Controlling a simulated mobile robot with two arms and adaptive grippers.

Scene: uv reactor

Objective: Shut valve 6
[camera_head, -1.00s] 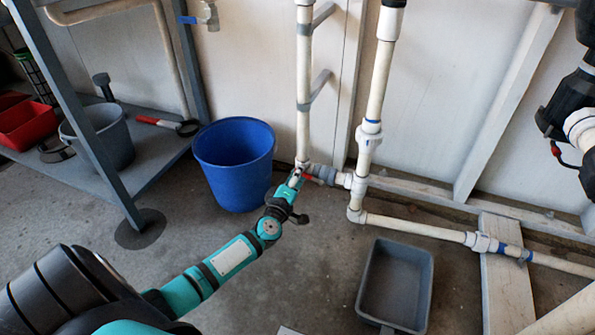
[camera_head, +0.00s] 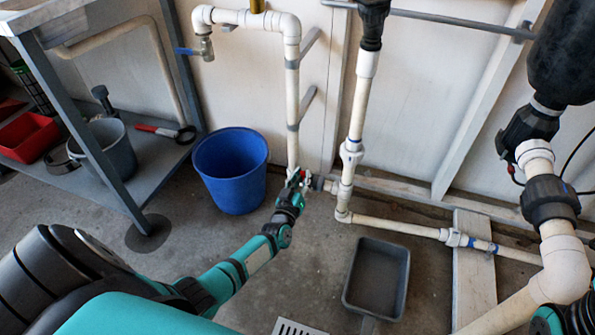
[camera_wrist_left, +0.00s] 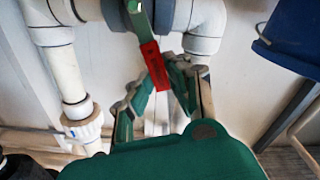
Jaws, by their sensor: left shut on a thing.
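A valve with a red-ended lever handle (camera_wrist_left: 154,66) sits low on the white pipework, at the foot of the vertical white pipe (camera_head: 292,100). In the left wrist view the lever's metal part looks greenish and runs up to the pipe. My left gripper (camera_wrist_left: 163,76) is shut on the red end of the handle, with a finger on either side. In the head view my left gripper (camera_head: 298,180) is at the pipe's base and hides most of the valve. No valve number is readable.
A blue bucket (camera_head: 231,170) stands just left of my left gripper. A grey tub (camera_head: 377,280) lies on the floor to the right, near a wooden board (camera_head: 474,270). A shelf (camera_head: 165,160) with a grey bucket is at left. Another blue-handled tap (camera_head: 203,47) hangs higher up.

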